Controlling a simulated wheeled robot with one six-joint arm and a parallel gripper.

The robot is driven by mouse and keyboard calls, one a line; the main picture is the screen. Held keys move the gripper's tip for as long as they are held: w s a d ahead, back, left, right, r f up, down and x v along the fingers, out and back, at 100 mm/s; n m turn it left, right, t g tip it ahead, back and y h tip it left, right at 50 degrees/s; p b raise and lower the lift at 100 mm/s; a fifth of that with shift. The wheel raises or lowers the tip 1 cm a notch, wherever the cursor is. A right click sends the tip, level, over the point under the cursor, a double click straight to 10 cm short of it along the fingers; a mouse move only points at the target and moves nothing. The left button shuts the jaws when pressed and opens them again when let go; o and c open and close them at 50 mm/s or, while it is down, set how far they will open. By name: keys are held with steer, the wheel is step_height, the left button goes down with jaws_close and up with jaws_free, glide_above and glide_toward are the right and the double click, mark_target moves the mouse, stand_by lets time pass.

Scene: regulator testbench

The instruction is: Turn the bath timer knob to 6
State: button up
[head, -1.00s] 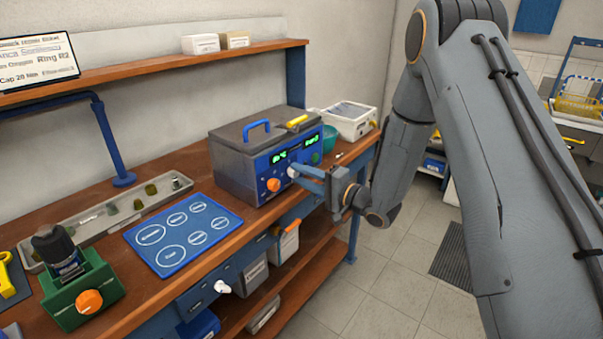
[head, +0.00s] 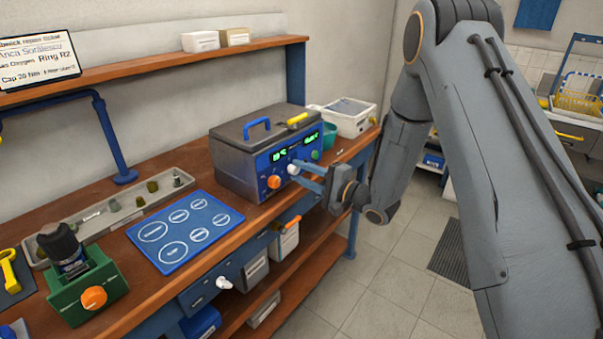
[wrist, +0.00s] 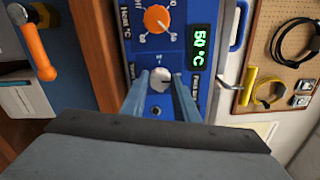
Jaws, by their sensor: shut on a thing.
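The ultrasonic bath is a grey box (head: 231,158) with a blue front panel on the bench. Its white timer knob (wrist: 160,81) sits between my blue fingertips in the wrist view, and it also shows in the head view (head: 293,169). My gripper (wrist: 159,76) is shut on the knob, with a finger on each side. The orange heat knob (wrist: 157,19) is beside it, with a green display (wrist: 200,47) reading 50 °C. The scale marks around the white knob are mostly hidden or too small to read.
A blue mat (head: 185,232) with printed circles lies left of the bath. A green fixture with an orange knob (head: 93,297) stands at the front left.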

steer(key=o, duration=1.1)
steer(key=shift+c, duration=0.2)
steer(key=shift+d, duration=0.1)
steer(key=b+v, duration=0.2)
steer(key=v, duration=0.5)
steer(key=shift+s+d, duration=0.2)
steer(key=shift+d, duration=0.1)
